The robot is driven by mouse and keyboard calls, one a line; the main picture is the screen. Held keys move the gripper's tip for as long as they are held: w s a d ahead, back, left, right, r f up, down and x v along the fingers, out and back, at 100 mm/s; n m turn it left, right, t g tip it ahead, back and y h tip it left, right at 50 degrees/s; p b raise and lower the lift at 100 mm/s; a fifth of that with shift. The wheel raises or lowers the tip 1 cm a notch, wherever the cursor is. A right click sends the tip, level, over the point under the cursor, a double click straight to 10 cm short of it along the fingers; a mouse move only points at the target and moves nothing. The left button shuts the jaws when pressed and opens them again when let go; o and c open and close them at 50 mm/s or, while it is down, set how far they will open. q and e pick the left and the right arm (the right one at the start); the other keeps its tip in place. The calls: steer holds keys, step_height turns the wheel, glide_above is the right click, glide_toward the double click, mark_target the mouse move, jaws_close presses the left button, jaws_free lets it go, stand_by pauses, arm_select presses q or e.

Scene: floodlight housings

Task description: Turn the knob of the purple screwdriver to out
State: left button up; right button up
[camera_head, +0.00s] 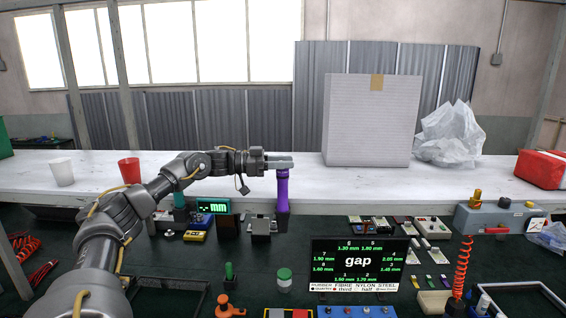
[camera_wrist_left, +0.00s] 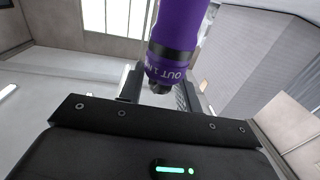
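The purple screwdriver (camera_head: 282,188) stands upright at the back of the dark bench, its lower end in a dark holder. My left gripper (camera_head: 280,162) reaches in horizontally from the left at its top end. In the left wrist view the purple body (camera_wrist_left: 184,25) runs to a dark collar and a purple knob ring (camera_wrist_left: 166,72) with white lettering that reads "OUT 1" and a partly hidden letter. The two fingers stand apart, one on each side of the knob end. I cannot tell whether they touch it. My right gripper is out of view.
A teal tool (camera_head: 180,208) stands left of the screwdriver, near a display reading mm (camera_head: 213,206). A gap screen (camera_head: 358,266) stands at front right. Behind, a white table (camera_head: 225,188) holds cups, a large box (camera_head: 370,120) and a plastic bag (camera_head: 450,135).

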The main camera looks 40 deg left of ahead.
arm_select(q)
jaws_close()
steer(key=shift+m+g+h, duration=0.7)
steer(key=shift+g, duration=0.1)
steer(key=shift+o, duration=1.4)
jaws_free()
